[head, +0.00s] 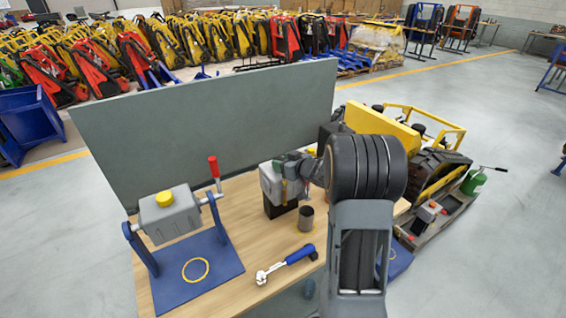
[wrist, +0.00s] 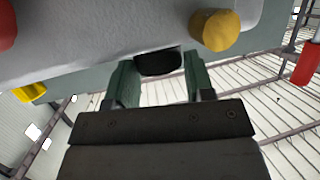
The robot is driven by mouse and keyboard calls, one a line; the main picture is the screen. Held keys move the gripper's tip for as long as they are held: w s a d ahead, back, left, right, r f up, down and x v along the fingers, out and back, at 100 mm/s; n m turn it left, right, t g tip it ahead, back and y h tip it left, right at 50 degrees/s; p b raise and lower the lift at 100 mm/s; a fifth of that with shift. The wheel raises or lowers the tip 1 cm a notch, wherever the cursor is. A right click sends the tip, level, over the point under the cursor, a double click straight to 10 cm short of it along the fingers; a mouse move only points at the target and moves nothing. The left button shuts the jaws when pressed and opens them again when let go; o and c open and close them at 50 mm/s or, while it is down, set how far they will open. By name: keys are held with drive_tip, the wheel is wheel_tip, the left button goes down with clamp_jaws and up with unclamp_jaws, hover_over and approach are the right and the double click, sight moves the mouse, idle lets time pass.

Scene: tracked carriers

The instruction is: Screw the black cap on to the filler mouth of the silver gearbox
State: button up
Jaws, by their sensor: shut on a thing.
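The silver gearbox (head: 269,182) stands on a black block on the wooden bench, partly hidden behind my gripper (head: 284,167). In the wrist view, the gearbox (wrist: 105,38) fills the top, with a yellow round plug (wrist: 214,31) right of my gripper (wrist: 158,68). My gripper's green fingers are shut on the black cap (wrist: 158,63). The cap is at the gearbox face and its upper edge meets the silver housing in the picture. The filler mouth is hidden behind the cap, so I cannot tell whether the threads are engaged.
On the bench, a grey box with a yellow cap (head: 168,213) sits in a blue stand with a red-handled lever (head: 214,168). A dark cup (head: 306,218) and a blue-handled ratchet (head: 286,263) lie nearer. A grey-green panel (head: 215,125) stands behind. A yellow tracked carrier (head: 385,128) is at right.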

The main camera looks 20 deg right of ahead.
drive_tip(key=shift+f, duration=0.4)
drive_tip(key=o, duration=1)
drive_tip(key=shift+o, duration=0.2)
drive_tip(key=b+v, duration=0.1)
drive_tip(key=v, duration=1.2)
drive_tip(key=shift+s+r, duration=0.15)
drive_tip(key=shift+s, duration=0.2)
drive_tip(key=shift+d, duration=0.15)
